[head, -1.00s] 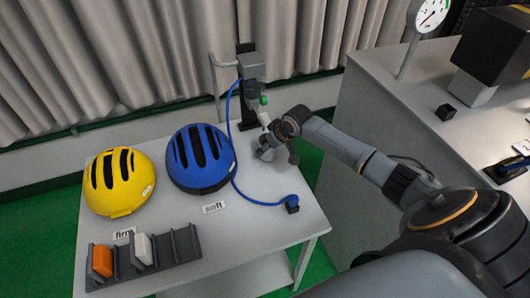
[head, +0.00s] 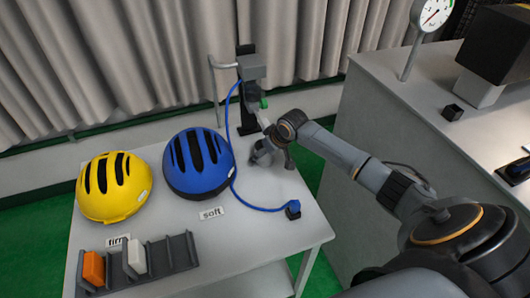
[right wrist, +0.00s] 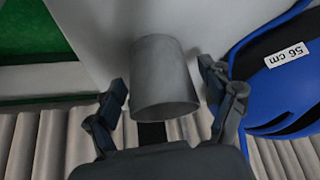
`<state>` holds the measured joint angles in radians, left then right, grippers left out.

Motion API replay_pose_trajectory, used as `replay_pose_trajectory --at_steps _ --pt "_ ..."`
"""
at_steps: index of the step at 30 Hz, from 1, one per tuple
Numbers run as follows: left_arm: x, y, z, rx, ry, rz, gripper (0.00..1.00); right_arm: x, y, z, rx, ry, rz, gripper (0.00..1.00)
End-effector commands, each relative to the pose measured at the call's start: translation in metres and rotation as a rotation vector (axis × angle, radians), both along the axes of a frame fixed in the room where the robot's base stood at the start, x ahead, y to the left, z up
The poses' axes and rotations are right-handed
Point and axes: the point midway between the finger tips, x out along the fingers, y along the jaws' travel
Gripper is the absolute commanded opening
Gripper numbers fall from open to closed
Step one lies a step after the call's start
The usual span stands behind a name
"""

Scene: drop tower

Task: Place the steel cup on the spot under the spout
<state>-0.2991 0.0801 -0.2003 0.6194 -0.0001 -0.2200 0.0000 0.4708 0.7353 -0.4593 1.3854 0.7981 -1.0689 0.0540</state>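The steel cup (right wrist: 163,78) is a plain grey cylinder between the two fingers of my right gripper (right wrist: 165,100) in the right wrist view. The fingers stand apart on either side of it, with narrow gaps showing. In the head view my right gripper (head: 270,155) is low over the grey table, just in front of the spout stand (head: 250,70); the cup is hard to make out there. The stand has a grey head with a green part (head: 264,103) below it. The marked spot cannot be made out. My left gripper is out of view.
A blue helmet (head: 182,172) and a yellow helmet (head: 115,190) sit left on the table (head: 240,245). A rack (head: 170,256) holds an orange and a white block. A grey counter (head: 375,120) stands right.

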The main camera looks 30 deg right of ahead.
Motion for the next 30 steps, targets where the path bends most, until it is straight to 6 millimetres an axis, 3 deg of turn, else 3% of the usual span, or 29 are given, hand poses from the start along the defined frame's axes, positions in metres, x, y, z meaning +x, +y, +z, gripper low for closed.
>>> replay_pose_trajectory --at_steps 8,22,30 --pt "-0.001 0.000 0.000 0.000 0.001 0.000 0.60 -0.002 -0.001 0.008 -0.001 -0.002 0.000 0.82" --pt "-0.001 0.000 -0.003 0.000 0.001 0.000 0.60 -0.047 -0.008 0.087 -0.003 -0.002 0.002 0.82" --pt "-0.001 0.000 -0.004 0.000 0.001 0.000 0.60 -0.059 -0.009 0.107 0.000 0.001 0.000 0.82"
